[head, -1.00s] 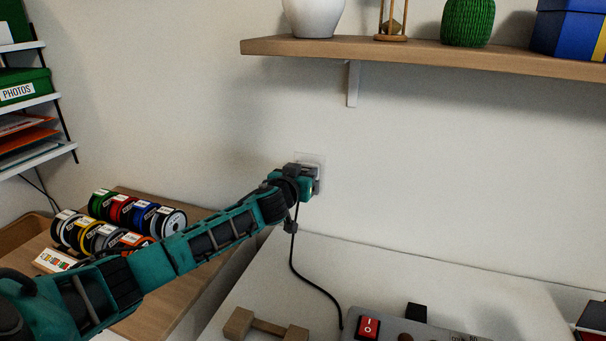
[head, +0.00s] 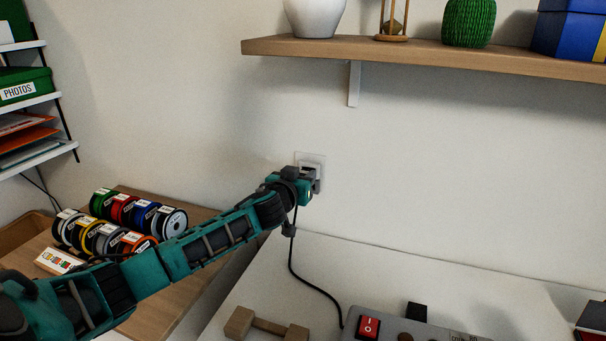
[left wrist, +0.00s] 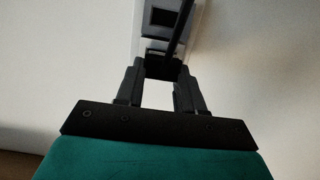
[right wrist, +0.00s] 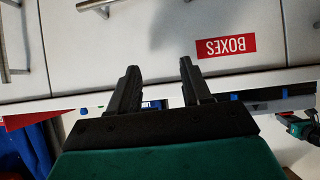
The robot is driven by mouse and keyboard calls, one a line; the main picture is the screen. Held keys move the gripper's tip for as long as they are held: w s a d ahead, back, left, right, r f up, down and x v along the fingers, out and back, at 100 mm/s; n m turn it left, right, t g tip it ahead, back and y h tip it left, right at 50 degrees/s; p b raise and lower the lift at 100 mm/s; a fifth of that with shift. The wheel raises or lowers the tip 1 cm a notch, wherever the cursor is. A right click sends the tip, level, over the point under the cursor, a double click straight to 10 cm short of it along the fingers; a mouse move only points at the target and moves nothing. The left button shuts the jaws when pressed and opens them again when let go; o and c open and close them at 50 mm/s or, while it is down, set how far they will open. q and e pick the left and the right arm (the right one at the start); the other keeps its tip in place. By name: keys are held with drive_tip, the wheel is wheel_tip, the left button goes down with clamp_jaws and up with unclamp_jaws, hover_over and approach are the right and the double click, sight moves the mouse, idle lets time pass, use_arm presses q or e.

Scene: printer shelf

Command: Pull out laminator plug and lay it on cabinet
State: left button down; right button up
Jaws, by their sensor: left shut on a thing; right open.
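My left gripper (head: 312,186) is at the wall socket (head: 318,159), shut on the dark plug (left wrist: 162,66). In the left wrist view the plug sits between the fingertips, just below the socket plate (left wrist: 148,42); I cannot tell whether its pins are still in. The black cord (head: 291,262) hangs from the gripper to the grey laminator (head: 440,332) with its red switch. The white cabinet top (head: 400,270) lies below the socket. My right gripper (right wrist: 160,75) is open and empty, in front of white drawers; it is outside the head view.
A wooden block piece (head: 265,326) lies on the cabinet near the laminator. Several spools (head: 120,222) stand on a wooden surface at left. A wall shelf (head: 420,57) with a bracket hangs above right. The cabinet top between wall and laminator is clear.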

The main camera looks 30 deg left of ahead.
use_arm(q)
drive_tip(key=shift+v, duration=1.2)
use_arm(e)
drive_tip(key=shift+r, duration=0.2)
use_arm(q)
drive_tip(key=shift+f, duration=0.15)
